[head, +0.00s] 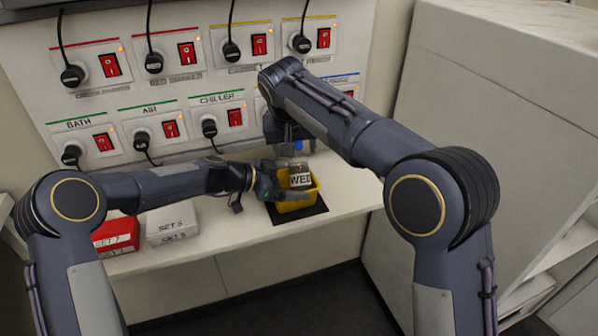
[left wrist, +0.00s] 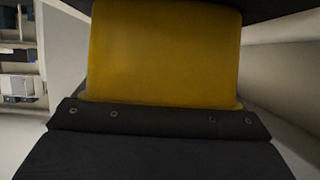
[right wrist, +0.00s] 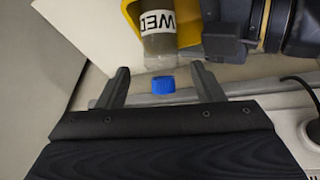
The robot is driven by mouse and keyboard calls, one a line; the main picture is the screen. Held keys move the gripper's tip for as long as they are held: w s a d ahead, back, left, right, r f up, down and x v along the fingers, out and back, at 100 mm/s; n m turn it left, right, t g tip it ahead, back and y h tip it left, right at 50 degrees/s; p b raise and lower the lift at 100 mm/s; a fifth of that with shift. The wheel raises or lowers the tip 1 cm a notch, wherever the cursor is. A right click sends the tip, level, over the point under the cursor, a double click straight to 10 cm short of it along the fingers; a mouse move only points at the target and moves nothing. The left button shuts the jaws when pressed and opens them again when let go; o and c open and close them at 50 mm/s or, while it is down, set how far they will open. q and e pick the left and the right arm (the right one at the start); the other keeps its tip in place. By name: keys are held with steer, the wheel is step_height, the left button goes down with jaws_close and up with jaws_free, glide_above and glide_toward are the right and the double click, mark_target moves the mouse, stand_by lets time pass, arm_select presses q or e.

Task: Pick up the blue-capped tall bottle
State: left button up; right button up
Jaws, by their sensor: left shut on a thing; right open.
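The tall bottle (head: 301,169) is clear with a white label reading "WED" and stands in a yellow bin (head: 312,190). Its blue cap (head: 298,146) shows under my right gripper. In the right wrist view, the blue cap (right wrist: 163,85) lies between the spread fingers of my right gripper (right wrist: 160,70), with a visible gap on each side. The bottle body (right wrist: 157,45) extends beyond the fingertips. My left gripper (head: 284,184) is shut on the yellow bin, whose wall (left wrist: 165,50) fills the left wrist view. The bottle's lower part is hidden inside the bin.
The bin is over a dark mat (head: 310,210) on the white bench (head: 345,185). White boxes (head: 172,220) and a red box (head: 115,232) stand to the left. The switch panel (head: 180,95) with hanging cords rises close behind. A large pale cabinet (head: 490,110) stands at the right.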

mark_target(298, 162)
steer(key=x, duration=0.8)
steer(key=shift+f, duration=0.25)
steer(key=c, duration=0.9)
steer(key=shift+r, duration=0.1)
steer(key=shift+c, duration=0.4)
steer(key=shift+w+r, duration=0.1)
